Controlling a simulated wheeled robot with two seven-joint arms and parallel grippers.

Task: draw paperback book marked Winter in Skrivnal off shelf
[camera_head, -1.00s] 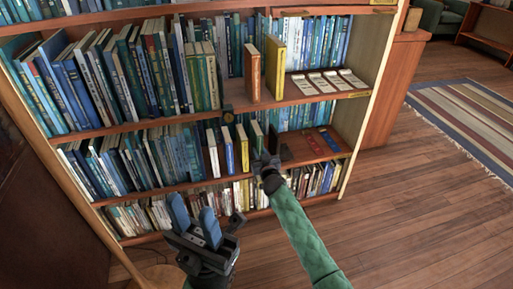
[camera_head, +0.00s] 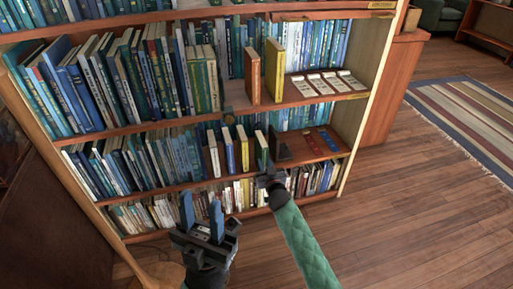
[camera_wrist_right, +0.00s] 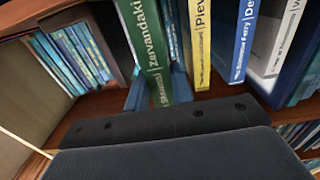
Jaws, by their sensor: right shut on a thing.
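A green paperback (camera_head: 261,148) with a pale page edge stands upright on the middle shelf, at the right end of a spaced row. My right gripper (camera_head: 268,172) is at the lower part of this book. In the wrist view its blue fingers (camera_wrist_right: 155,92) lie on both sides of the spine, shut on it. My left gripper (camera_head: 202,212) is open and empty in front of the lowest shelf.
Yellow (camera_wrist_right: 199,45), blue (camera_wrist_right: 240,40) and white (camera_wrist_right: 275,40) books stand close beside the green one. A dark block (camera_head: 281,149) and flat red and blue books (camera_head: 318,143) are to its right in the head view. Wooden floor (camera_head: 400,210) is clear at the right.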

